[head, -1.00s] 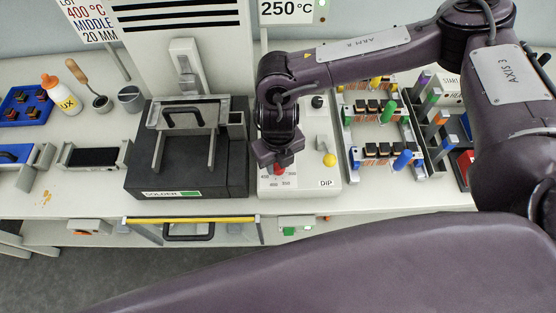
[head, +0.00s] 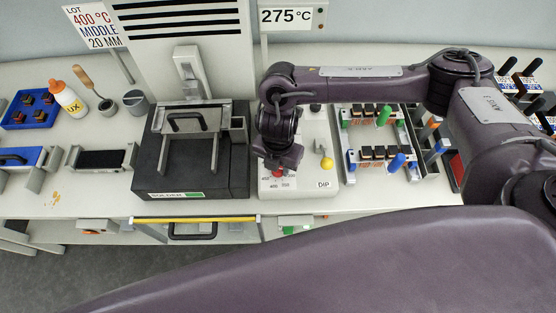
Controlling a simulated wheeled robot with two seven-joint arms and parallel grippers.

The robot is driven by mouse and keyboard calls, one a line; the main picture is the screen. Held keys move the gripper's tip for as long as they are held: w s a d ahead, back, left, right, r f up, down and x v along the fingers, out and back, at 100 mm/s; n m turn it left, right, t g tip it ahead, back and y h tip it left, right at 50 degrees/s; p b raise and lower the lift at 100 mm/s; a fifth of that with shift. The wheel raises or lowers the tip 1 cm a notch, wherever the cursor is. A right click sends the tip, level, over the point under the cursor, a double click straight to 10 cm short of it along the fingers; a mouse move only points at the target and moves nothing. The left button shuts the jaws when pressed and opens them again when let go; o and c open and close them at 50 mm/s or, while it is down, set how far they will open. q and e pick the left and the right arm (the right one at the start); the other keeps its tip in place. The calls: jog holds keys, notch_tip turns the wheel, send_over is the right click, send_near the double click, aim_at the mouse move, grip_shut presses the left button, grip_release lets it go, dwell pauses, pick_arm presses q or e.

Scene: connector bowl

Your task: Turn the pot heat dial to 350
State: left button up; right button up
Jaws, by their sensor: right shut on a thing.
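The red pot heat dial (head: 277,173) is on the light control box (head: 306,184), near its front left, largely hidden under my right gripper. My right gripper (head: 280,166) points down and is shut on the dial. The scale printed around the dial is too small and covered to read surely. The temperature display (head: 286,17) at the top reads 275 °C. The black solder pot (head: 185,155) stands left of the control box. My left gripper is not in view.
A yellow knob (head: 326,163) labelled DIP sits on the same box, right of the dial. A rack with boards and coloured pegs (head: 377,153) stands to the right. A lot sign (head: 93,25) reads 400 °C, middle, 20 mm. A flux bottle (head: 67,98) stands at left.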

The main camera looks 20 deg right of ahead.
jog(key=m+p, duration=0.4)
jog(key=m, duration=0.1)
jog(key=shift+r, duration=0.25)
jog(key=shift+f+m+p, duration=0.15)
jog(key=shift+m+p, duration=1.35)
jog(key=shift+m, duration=0.2)
jog(key=o, duration=1)
jog(key=shift+c, duration=0.2)
notch_tip(320, 180, up, 8)
jog(key=shift+f, duration=0.15)
jog(key=shift+s+f, duration=0.1)
